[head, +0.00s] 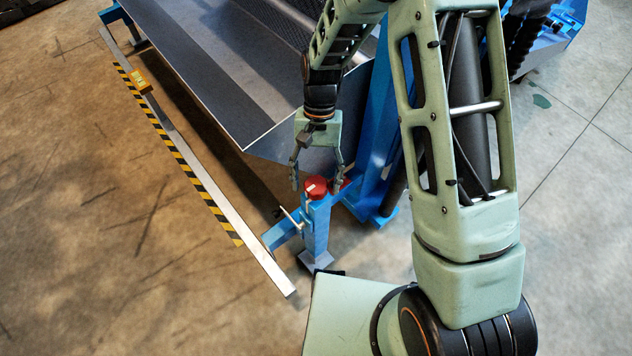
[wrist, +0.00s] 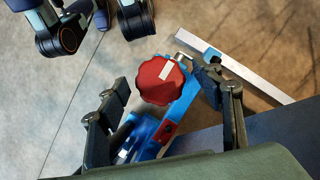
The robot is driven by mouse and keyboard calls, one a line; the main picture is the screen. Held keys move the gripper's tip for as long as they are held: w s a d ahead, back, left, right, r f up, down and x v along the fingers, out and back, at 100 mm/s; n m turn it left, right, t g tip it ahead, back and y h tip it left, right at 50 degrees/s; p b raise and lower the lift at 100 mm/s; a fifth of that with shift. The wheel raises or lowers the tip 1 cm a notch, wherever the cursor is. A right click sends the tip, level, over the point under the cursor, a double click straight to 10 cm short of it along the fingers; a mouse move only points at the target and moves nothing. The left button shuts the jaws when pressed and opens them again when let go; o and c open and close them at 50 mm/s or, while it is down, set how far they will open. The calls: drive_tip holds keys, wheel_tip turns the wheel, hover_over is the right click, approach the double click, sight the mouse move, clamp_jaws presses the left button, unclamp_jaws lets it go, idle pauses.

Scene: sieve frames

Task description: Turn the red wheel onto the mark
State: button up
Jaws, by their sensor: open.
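The red wheel (head: 316,187) sits on top of a blue post (head: 316,225) at the near corner of the sieve frame. It has a scalloped rim and a white stripe on its face, clear in the wrist view (wrist: 162,80). The stripe points toward the upper right there. My gripper (head: 318,188) is open, pointing down, with a finger on either side of the wheel. In the wrist view the fingers (wrist: 163,88) stand apart from the rim with gaps on both sides. I cannot make out a separate mark for certain.
A small red part (wrist: 168,130) is on the blue bracket beside the wheel. A crank-like handle (head: 291,217) juts from the post's left. A metal rail with yellow-black stripes (head: 190,170) runs along the left. The grey sieve tray (head: 215,60) rises behind. Concrete floor is clear at left.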

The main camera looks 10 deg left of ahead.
drive_tip(key=v, duration=1.1)
drive_tip(key=shift+d, duration=0.1)
